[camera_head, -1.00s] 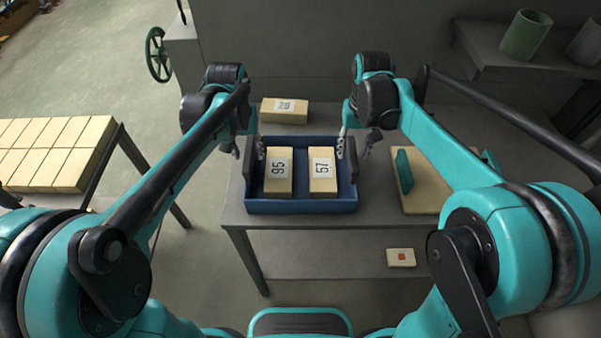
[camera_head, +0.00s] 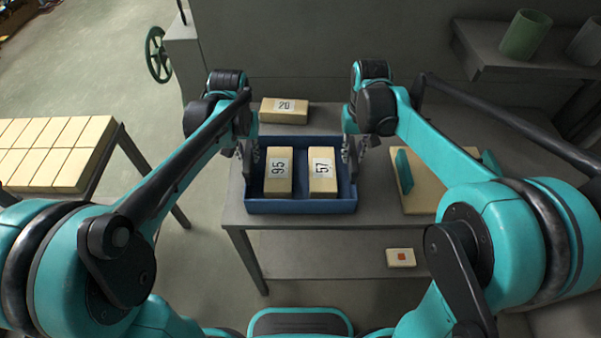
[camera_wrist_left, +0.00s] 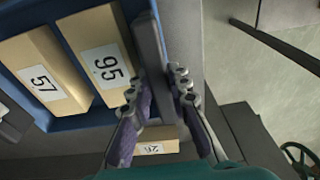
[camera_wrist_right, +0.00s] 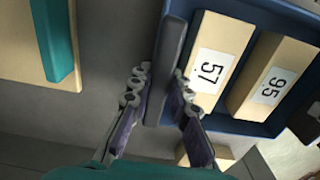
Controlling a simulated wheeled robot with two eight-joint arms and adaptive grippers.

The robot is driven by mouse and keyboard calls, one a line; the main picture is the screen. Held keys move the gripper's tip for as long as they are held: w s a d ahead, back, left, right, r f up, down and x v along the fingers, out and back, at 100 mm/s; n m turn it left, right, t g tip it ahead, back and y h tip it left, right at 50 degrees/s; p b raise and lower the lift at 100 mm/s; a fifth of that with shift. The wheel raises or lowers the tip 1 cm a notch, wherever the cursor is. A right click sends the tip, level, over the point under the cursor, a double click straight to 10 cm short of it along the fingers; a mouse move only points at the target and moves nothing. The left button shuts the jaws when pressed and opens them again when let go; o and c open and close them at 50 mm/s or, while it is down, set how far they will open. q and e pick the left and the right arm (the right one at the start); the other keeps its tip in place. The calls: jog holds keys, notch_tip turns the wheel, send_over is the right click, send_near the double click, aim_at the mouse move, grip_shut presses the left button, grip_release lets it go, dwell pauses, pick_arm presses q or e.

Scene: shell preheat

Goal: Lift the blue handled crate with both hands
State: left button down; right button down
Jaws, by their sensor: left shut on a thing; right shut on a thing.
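The blue crate (camera_head: 300,206) sits on the grey table and holds two tan blocks, labelled 95 (camera_head: 278,172) and 57 (camera_head: 322,172). It has a dark upright handle on its left side and one on its right. My left gripper (camera_head: 250,158) is shut on the left handle (camera_wrist_left: 148,45), with a finger on either side of it in the left wrist view. My right gripper (camera_head: 354,155) is shut on the right handle (camera_wrist_right: 167,60), seen between the fingers in the right wrist view. The crate looks level, and I see no gap under it.
A tan board with teal handles (camera_head: 425,190) lies on the table to the right. A small tag (camera_head: 401,257) is on the lower shelf. A rack of tan blocks (camera_head: 60,150) stands at left.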

pick_arm(q)
jog(key=shift+r, duration=0.15)
pick_arm(e)
jog(key=shift+r, duration=0.15)
